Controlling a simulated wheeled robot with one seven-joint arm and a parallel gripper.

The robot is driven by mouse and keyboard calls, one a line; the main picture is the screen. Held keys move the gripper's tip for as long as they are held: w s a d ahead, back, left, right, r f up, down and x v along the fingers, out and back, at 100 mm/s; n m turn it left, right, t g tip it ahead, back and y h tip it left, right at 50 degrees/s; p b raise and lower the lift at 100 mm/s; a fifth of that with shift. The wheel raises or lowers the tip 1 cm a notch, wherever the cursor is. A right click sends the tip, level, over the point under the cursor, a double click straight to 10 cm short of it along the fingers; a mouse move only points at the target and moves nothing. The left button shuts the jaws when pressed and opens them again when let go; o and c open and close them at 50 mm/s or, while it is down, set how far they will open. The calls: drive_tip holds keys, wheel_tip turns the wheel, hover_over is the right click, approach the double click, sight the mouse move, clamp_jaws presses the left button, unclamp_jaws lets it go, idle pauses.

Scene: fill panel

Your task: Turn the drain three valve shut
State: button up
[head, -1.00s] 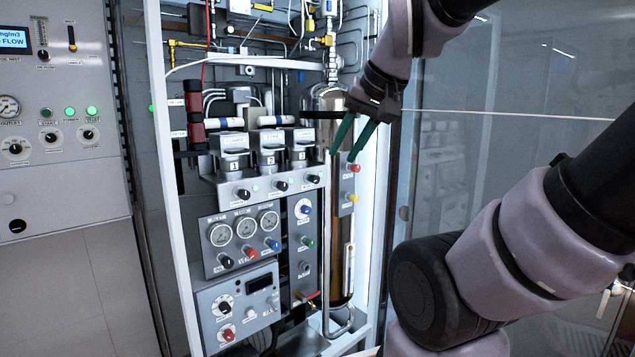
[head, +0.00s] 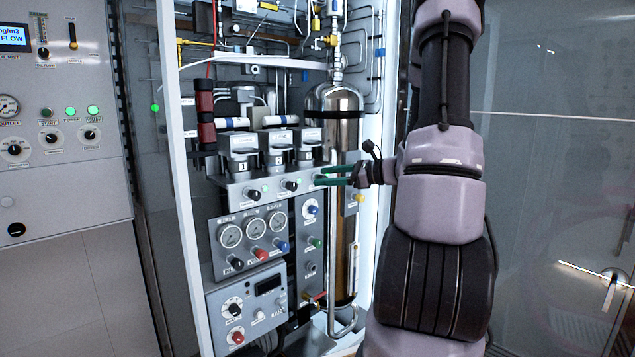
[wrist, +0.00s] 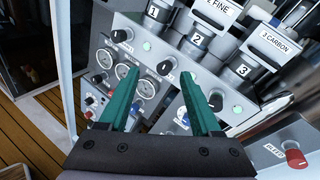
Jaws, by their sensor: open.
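Three black knobs sit on the grey ledge below the filter housings numbered 1, 2 and 3. The third knob, below housing 3, is the drain three valve (wrist: 215,100). My gripper (wrist: 162,85) is open and empty, with green fingers pointing at the ledge. The second knob (wrist: 166,66) shows beyond the gap between the fingertips. In the head view my gripper (head: 323,175) is at the right end of the ledge. Contact cannot be told.
Gauges (head: 256,230) with coloured knobs sit below the ledge. A tall metal cylinder (head: 340,108) stands behind my gripper. A red knob (wrist: 296,159) is at the lower right of the wrist view. The white cabinet frame (head: 186,230) bounds the left side.

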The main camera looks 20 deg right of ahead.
drive_tip(key=w+d+f+m+t+h, duration=0.2)
drive_tip(key=d+f+m+t, duration=0.1)
drive_tip(key=d+m, duration=0.15)
drive_tip(key=w+d+f+m+t+h, duration=0.2)
drive_tip(key=d+m, duration=0.1)
drive_tip(key=d, duration=0.3)
drive_tip(key=x, duration=1)
drive_tip(key=shift+a, duration=0.3)
drive_tip(key=shift+w+f+n, duration=0.1)
drive_tip(key=shift+n, duration=0.15)
clamp_jaws()
